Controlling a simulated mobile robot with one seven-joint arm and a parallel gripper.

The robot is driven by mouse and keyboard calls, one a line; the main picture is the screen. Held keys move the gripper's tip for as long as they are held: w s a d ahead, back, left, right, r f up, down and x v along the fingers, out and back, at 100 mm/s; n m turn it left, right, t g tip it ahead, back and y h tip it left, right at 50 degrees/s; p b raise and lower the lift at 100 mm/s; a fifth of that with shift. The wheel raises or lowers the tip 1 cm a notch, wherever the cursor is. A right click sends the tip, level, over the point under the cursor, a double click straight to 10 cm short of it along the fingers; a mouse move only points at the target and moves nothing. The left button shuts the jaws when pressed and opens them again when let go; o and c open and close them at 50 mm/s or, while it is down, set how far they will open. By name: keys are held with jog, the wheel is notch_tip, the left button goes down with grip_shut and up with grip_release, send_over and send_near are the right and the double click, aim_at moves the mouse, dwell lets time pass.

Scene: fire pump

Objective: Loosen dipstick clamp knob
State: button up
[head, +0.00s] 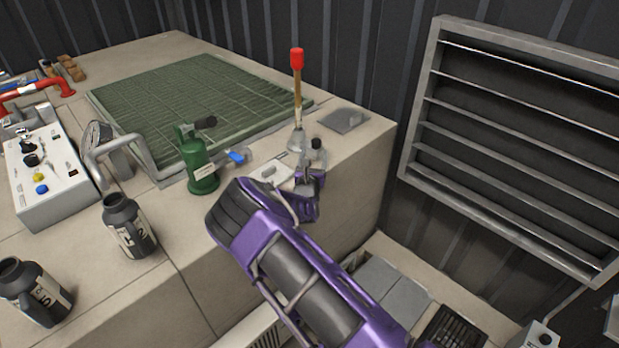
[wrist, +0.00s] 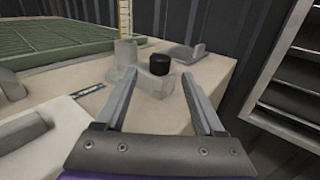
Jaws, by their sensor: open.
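The dipstick (head: 297,90) with a red top stands upright in a grey holder on the right side of the bench. The black clamp knob (head: 317,144) sits beside its base, on a grey block. In the wrist view the black knob (wrist: 159,64) lies ahead, between and beyond the two fingers, with the dipstick (wrist: 125,22) behind it to the left. My gripper (head: 310,180) is just in front of the knob in the head view. In the wrist view my gripper (wrist: 155,95) is open and nothing is held between its fingers.
A green grating (head: 190,105) covers the back of the bench. A green bottle-like part (head: 198,165) and a blue-handled valve (head: 237,157) stand left of my gripper. A flat grey plate (head: 343,121) lies behind the knob. A louvred panel (head: 520,140) is on the right wall.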

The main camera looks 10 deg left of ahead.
jog(key=s, duration=1.2)
jog(key=shift+p, duration=0.35)
